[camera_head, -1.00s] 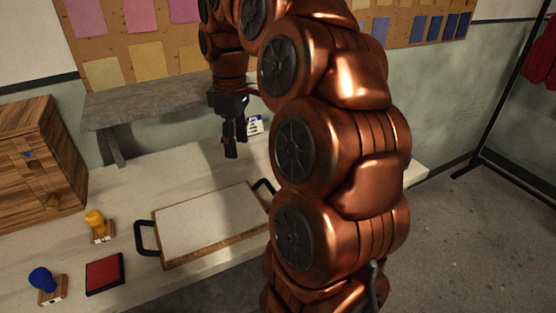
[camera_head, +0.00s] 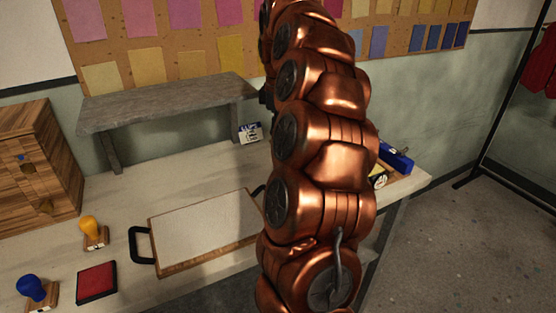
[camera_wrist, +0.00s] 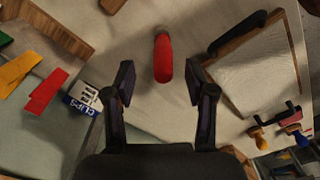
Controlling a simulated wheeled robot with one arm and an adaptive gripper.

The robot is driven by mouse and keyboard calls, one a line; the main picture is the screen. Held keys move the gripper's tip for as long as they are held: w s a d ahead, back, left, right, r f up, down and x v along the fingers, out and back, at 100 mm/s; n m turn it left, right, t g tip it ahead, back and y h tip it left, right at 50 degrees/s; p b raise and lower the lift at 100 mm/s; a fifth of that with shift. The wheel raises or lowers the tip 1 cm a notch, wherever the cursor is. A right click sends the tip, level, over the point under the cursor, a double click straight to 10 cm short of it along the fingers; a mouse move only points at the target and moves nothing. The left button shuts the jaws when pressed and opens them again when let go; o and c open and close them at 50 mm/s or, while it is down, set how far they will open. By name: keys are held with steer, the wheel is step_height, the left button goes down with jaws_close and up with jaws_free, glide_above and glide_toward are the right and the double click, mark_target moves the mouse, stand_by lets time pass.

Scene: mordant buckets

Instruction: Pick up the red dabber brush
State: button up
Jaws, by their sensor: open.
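The red dabber brush (camera_wrist: 163,58) shows in the wrist view as a red rounded handle with a paler end at the top, lying on the pale worktop. In the wrist view my gripper (camera_wrist: 160,80) is open, with one finger on each side of the brush's near end and a gap on both sides. I cannot tell how high the fingers are above the worktop. In the head view the brush does not show, and my arm covers most of my gripper.
A board with black handles (camera_head: 205,230) lies on the worktop; it also shows in the wrist view (camera_wrist: 250,70). A clips box (camera_head: 250,132) stands near the grey shelf (camera_head: 165,100). Stamps, a red pad (camera_head: 97,282) and a drawer chest (camera_head: 35,170) are left.

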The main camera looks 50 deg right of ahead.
steer(key=shift+a+f+p, duration=0.15)
steer(key=shift+f+p, duration=0.05)
steer(key=shift+f, duration=0.8)
steer(key=shift+a+f+p, duration=0.15)
steer(key=shift+f, duration=0.85)
steer(key=shift+w+f, duration=0.1)
steer(key=shift+f, duration=0.6)
jaws_close()
